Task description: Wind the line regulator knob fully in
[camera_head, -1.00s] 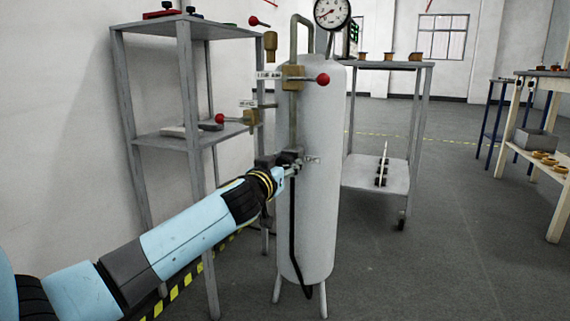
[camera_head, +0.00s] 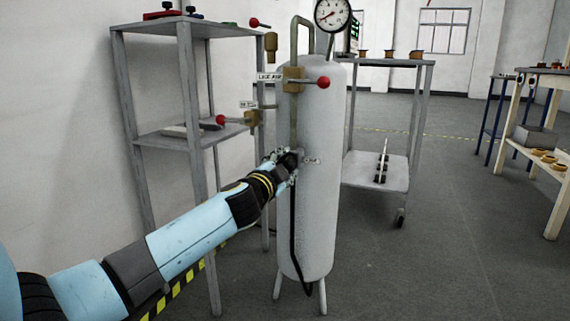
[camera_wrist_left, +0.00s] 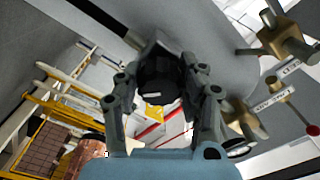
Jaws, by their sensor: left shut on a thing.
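The regulator knob (camera_wrist_left: 158,92) is a black round knob with a short white mark on its face. In the left wrist view it sits between the fingers of my left gripper (camera_wrist_left: 163,95), which is shut on it. In the head view my left gripper (camera_head: 285,164) is at the front of the pale grey tank (camera_head: 318,225), at mid-height beside a small white label (camera_head: 312,161). The knob is mostly hidden there by the fingers. My right gripper is in neither view.
Brass valves with red ball-ended levers, one upper (camera_head: 293,84) and one lower (camera_head: 252,119), stand above the gripper. A pressure gauge (camera_head: 332,14) tops the tank. A grey shelf (camera_head: 160,28) stands left, a grey trolley (camera_head: 365,172) behind right. A black hose (camera_head: 293,240) hangs below.

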